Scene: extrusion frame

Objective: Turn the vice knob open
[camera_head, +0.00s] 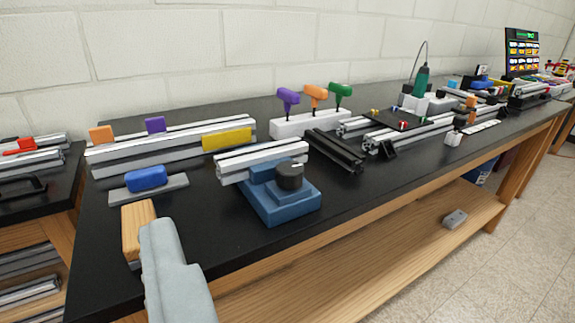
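The vice (278,208) has a blue base and stands near the front edge of the black bench, in the middle of the view. Its dark round knob (290,178) sits on top at the right, with a small light mark on its top face. A silver extrusion (235,166) lies across the vice behind the knob. My gripper (170,258) seems to be the pale grey rounded part at the lower left. It is in front of the vice to the left, clear of the knob. Its separate fingertips cannot be made out.
A wooden block (135,226) lies by my gripper. A blue block on a grey bar (175,187) lies left of the vice. Long extrusions (110,155) and a rack of coloured-handled tools (290,126) are behind. A black rail (335,151) lies to the right.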

